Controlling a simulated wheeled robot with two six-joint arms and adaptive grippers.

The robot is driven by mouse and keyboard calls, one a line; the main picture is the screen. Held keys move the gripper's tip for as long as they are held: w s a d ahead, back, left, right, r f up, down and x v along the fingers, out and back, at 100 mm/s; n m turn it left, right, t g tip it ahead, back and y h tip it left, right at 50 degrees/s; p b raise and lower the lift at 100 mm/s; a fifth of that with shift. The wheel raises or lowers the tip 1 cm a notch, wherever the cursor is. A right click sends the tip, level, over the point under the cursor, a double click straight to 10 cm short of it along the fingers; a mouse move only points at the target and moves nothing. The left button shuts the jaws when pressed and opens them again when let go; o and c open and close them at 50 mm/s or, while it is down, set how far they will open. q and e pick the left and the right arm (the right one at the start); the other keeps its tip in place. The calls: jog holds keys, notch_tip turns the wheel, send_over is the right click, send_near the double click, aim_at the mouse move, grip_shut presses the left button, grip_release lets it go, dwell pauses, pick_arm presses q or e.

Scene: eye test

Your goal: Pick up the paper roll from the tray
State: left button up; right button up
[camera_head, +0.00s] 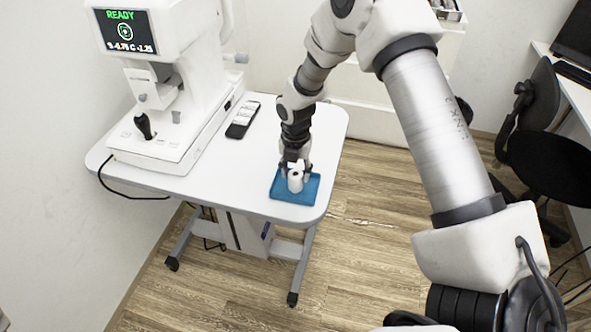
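A blue tray (284,196) lies on the right front corner of the white table. A white paper roll (295,182) stands upright in the tray. My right gripper (295,172) comes down from above at the roll, with a dark finger on each side of it. The fingers look close to the roll, but at this size I cannot tell whether they touch or grip it. The gripper and wrist hide the roll's rear part. My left gripper is not in view.
A white eye-test machine (170,95) with a lit READY screen (126,31) stands on the table (215,165) at the left. A dark handheld device (242,119) lies between it and the tray.

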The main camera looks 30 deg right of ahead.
aim_at(295, 174)
jog(key=shift+c, duration=0.8)
notch_tip(295, 174, up, 4)
jog(key=p, duration=0.4)
jog(key=shift+r, duration=0.1)
